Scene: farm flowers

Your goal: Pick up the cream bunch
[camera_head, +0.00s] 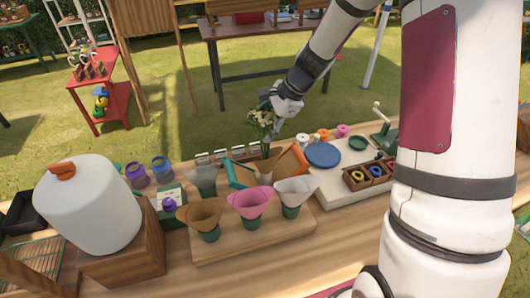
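The cream bunch (262,121) is a cluster of small pale flowers with green leaves and stems. It stands upright above the far side of the wooden counter, behind the row of paper cones. My gripper (275,118) is at the bunch, coming down from the upper right. Its fingers are close against the flowers and stems, and the leaves partly hide them. I cannot tell whether the fingers are closed on the stems. The lower stems reach down behind the orange and teal pieces, so their foot is hidden.
Pink (250,202), brown (203,214) and grey (295,193) cones stand in a wooden rack (240,244). A white jug (88,205) is at left. A blue disc (323,155) and a ribbon box (366,175) are at right. My arm covers the right side.

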